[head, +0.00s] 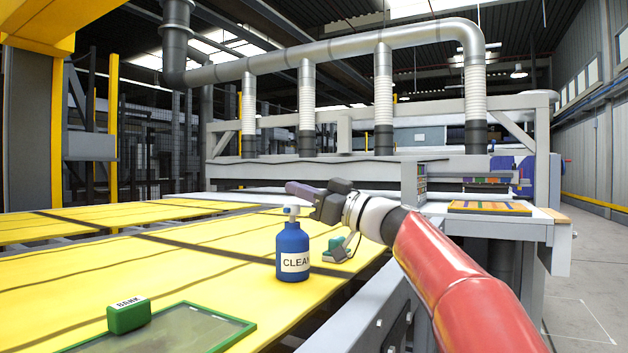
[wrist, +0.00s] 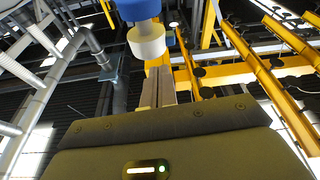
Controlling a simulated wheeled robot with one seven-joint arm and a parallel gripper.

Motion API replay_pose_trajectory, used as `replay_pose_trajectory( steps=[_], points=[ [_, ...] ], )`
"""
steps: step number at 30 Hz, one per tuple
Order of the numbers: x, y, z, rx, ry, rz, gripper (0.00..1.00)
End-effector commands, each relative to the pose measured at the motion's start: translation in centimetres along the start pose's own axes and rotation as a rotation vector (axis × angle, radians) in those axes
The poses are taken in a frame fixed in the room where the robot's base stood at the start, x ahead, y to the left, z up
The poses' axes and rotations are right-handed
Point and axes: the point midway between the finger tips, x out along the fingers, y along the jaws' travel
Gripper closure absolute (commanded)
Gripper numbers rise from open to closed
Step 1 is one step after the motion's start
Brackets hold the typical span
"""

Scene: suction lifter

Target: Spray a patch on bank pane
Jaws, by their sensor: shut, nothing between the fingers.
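A blue spray bottle (head: 292,252) with a white label reading "CLEAN" and a pale nozzle stands upright on the yellow slatted table. The pane (head: 165,332), dark glass in a green frame, lies at the near left, cut off by the lower edge. A green block (head: 128,318) labelled "BANK" stands at its left edge. My gripper (head: 292,188) is shut and empty, pointing left just above and behind the bottle's top.
A small green-and-grey item (head: 337,247) sits right of the bottle, below my wrist. A side table (head: 487,224) with a colourful tray (head: 489,207) stands at the right. Grey ducts (head: 345,52) run overhead. The yellow table (head: 200,260) is clear between pane and bottle.

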Motion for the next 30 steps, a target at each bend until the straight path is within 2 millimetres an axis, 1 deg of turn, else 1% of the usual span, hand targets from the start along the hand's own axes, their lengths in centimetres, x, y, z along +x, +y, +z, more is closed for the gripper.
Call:
replay_pose_trajectory(
  steps=[2,6,18,27,30],
  points=[
    [-0.4,0.0,1.0,0.001,-0.001,-0.001,1.00],
    [-0.7,-0.1,1.8,0.000,0.000,-0.001,1.00],
    [-0.8,-0.1,2.0,-0.002,0.001,-0.001,1.00],
    [-1.3,-0.2,3.9,-0.003,0.001,-0.002,1.00],
    [-1.4,-0.2,4.0,-0.002,0.000,-0.001,1.00]
  ],
)
